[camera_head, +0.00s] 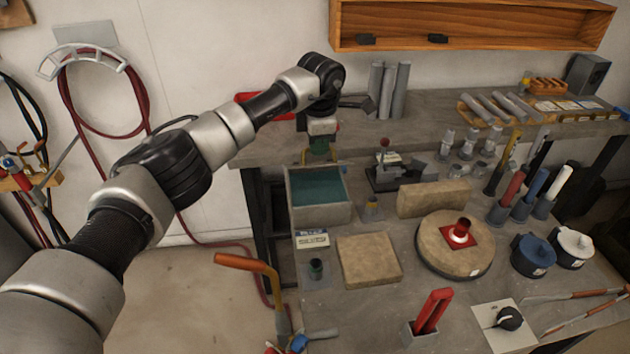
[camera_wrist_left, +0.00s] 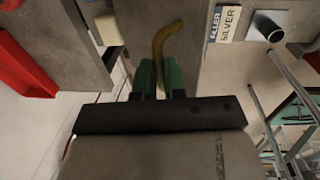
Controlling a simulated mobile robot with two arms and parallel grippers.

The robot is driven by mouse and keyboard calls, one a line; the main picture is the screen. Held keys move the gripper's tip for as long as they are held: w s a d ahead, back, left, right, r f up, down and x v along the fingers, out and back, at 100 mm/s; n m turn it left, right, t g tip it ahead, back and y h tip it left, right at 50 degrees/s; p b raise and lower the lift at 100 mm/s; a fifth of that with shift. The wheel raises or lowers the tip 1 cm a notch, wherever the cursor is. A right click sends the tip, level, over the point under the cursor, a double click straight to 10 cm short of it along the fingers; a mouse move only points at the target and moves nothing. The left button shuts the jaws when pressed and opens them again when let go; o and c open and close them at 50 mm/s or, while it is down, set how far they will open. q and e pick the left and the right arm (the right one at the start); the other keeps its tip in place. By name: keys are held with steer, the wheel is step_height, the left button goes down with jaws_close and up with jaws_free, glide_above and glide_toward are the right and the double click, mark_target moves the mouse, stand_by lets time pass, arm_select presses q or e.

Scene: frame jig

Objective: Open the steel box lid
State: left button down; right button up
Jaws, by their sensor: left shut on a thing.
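The grey steel box (camera_head: 322,214) stands at the back left of the bench in the head view, and its teal inside shows from above. My left gripper (camera_head: 320,152) is at the box's far edge, with its green fingers pointing down. In the left wrist view the green fingers (camera_wrist_left: 160,78) are shut on a curved yellow handle (camera_wrist_left: 168,38). A grey panel (camera_wrist_left: 135,22) lies behind the handle; I cannot tell whether it is the lid or the box wall. The lid's edges and angle are not clear. My right gripper is not in view.
A label card (camera_head: 312,239) and a tan block (camera_head: 368,260) lie in front of the box. A small dark vise-like device (camera_head: 388,176) stands to its right. An orange-handled tool (camera_head: 245,263) rises at the bench's left edge. A back shelf (camera_head: 270,148) runs behind the box.

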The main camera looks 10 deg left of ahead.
arm_select(q)
steer(key=shift+a, duration=0.1)
steer(key=shift+w+a+r+p, duration=0.3)
steer(key=shift+w+r, duration=0.2)
steer(key=shift+w, duration=0.1)
steer(key=shift+w+a+r, duration=0.1)
steer(key=shift+w, duration=0.35)
steer(key=shift+w+a+r+p, duration=0.1)
steer(key=shift+w+r+p, duration=0.25)
steer(key=shift+w+p, duration=0.1)
steer(key=shift+w+a+p, duration=0.3)
steer(key=shift+w+a, duration=0.05)
steer(key=shift+w, duration=0.3)
steer(key=shift+r, duration=0.2)
